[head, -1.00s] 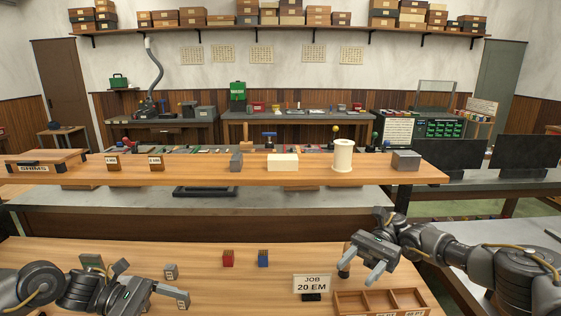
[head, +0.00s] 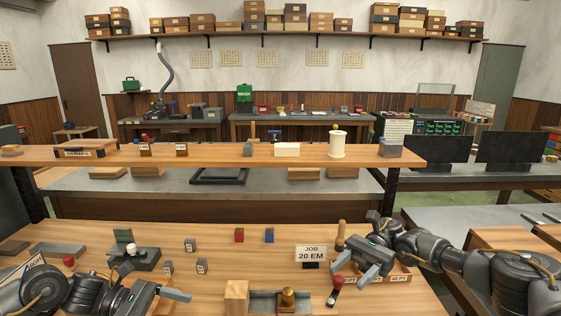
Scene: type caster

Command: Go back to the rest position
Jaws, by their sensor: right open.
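My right gripper (head: 352,276) is over the front right of the wooden bench (head: 205,228). Its two grey fingers are apart, with nothing seen held between them. It is in front of the JOB 20 EM sign (head: 311,254) and covers part of a wooden compartment tray (head: 398,274). My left gripper (head: 163,296) is low at the bottom left, its fingers pointing right. One finger shows clearly, and the other is hard to make out, so its opening is unclear.
Small lettered grey blocks (head: 202,266) stand nearer the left gripper. A brass piece (head: 287,299) and a wooden block (head: 237,297) are at the front. A raised shelf (head: 220,156) crosses behind.

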